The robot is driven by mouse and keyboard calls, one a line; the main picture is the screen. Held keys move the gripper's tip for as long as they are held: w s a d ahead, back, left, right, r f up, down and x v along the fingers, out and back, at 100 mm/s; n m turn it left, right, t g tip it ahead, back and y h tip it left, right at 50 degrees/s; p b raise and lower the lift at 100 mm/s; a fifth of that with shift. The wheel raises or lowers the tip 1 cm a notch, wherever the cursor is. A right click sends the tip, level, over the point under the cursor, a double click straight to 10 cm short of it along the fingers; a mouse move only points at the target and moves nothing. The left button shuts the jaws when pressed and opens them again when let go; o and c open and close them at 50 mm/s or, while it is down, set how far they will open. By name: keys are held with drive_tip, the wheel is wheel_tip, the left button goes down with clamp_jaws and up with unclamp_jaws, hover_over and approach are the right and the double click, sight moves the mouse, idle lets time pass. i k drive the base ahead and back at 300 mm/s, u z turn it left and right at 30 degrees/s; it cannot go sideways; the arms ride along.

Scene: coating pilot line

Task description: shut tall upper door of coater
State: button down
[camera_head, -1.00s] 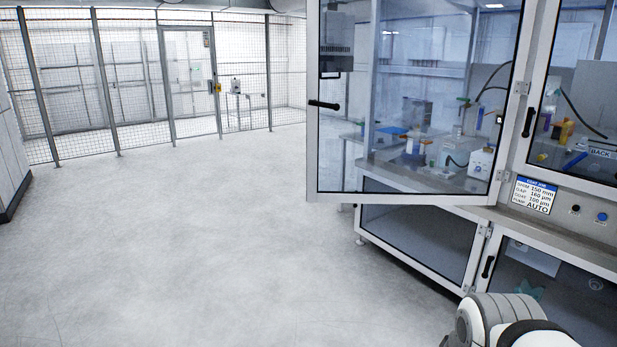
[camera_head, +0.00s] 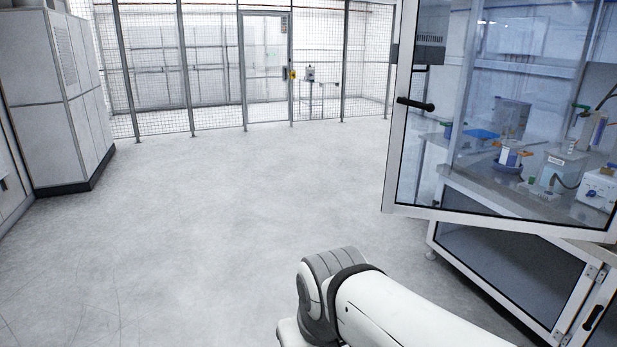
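The tall upper door (camera_head: 398,160) of the coater stands swung open at the right of the head view. It is a glass pane in a pale frame, with a black handle (camera_head: 416,104) near its free left edge. Through the glass I see the coater's bench with bottles and small equipment. The coater's dark lower door panel (camera_head: 510,270) is below and looks shut. My arm reaches in from the bottom right, well below and apart from the door. My gripper is not visible.
Open grey floor (camera_head: 230,210) lies left of the door. A white cabinet (camera_head: 50,100) stands at the far left. A mesh fence with a gate (camera_head: 266,70) closes off the back.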

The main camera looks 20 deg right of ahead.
sight(410, 9)
drive_tip(key=i, duration=1.5)
drive_tip(key=z, duration=0.85)
drive_tip(key=i, duration=0.5)
drive_tip(key=z, duration=0.25)
drive_tip(key=k, duration=0.7)
drive_tip(key=z, duration=0.2)
drive_tip(key=i, duration=0.7)
drive_tip(key=u, duration=0.05)
